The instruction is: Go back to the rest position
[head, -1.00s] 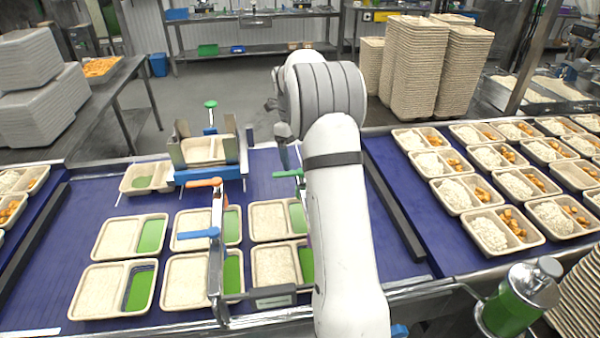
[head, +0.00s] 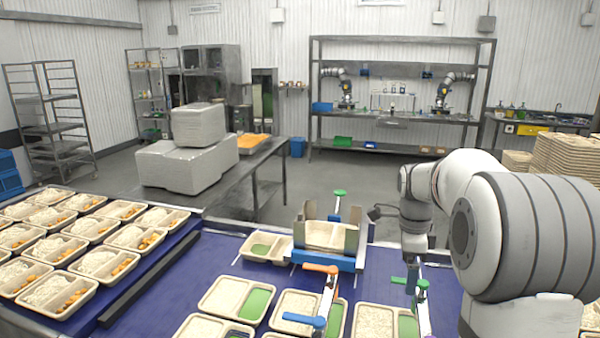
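My arm fills the right side of the head view, bent at its elbow, with its wrist pointing down over the blue belt. My gripper (head: 416,283) hangs at the wrist's lower end, beside green and blue parts above the trays. Its fingers are too small and too mixed with those parts to tell whether they are open. Below and left of it, trays with a green compartment, such as one tray (head: 237,299), sit on the blue belt (head: 190,268). A blue and metal holder (head: 327,262) with a tray in it stands left of my wrist.
Trays of rice and orange pieces (head: 98,262) fill the belt at the left. A dark rail (head: 150,280) divides the belts. Grey stacked blocks (head: 190,165) and a metal table (head: 262,160) stand behind. Tray stacks (head: 562,160) are at the far right. Open floor lies beyond the belt.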

